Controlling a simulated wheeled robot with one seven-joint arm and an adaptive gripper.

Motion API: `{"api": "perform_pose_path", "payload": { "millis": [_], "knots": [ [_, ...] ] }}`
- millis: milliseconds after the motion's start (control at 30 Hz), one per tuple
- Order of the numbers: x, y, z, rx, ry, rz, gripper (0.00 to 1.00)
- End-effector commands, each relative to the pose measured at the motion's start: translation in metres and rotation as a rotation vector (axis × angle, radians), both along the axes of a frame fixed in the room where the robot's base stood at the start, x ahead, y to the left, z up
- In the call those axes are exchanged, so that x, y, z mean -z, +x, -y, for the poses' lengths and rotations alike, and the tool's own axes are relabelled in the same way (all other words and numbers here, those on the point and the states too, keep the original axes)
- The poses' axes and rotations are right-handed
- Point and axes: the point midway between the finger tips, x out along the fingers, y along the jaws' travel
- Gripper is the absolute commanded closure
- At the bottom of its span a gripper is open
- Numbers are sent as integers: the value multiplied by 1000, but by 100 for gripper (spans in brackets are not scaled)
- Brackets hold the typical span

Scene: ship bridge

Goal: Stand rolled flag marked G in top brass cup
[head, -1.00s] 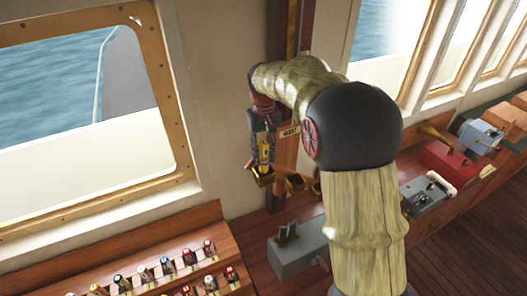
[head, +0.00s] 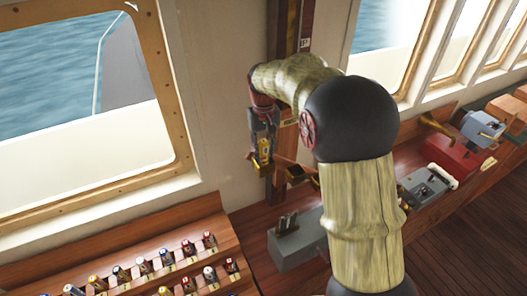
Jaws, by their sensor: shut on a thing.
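A rolled flag with yellow on it (head: 264,145) is upright in my gripper (head: 263,138). My gripper points down and is shut on it. A brass cup (head: 262,166) on a wooden bracket is right below the flag. The flag's lower end meets the cup's rim in the picture; I cannot tell whether it is inside the cup. A second brass cup (head: 296,173) sits lower and to the right, and looks empty. The letter on the flag is too small to read.
The cups are on a dark wooden post (head: 283,55) between windows. A stepped wooden rack (head: 170,232) with several rolled flags is at the lower left. A grey lever box (head: 297,243) stands below the post. My arm hides part of the console on the right.

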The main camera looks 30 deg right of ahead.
Motion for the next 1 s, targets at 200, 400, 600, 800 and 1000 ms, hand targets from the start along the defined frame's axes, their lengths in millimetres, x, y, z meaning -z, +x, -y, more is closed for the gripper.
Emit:
{"api": "perform_pose_path", "payload": {
  "millis": [200, 400, 600, 800, 1000],
  "knots": [
    [0, 0, 0, 0, 0, 0, 61],
    [0, 0, 0, 0, 0, 0, 51],
    [0, 0, 0, 0, 0, -1, 51],
    [-9, 0, 0, 0, 0, 1, 51],
    [-45, 1, 0, 0, -1, 4, 51]
  ]
}}
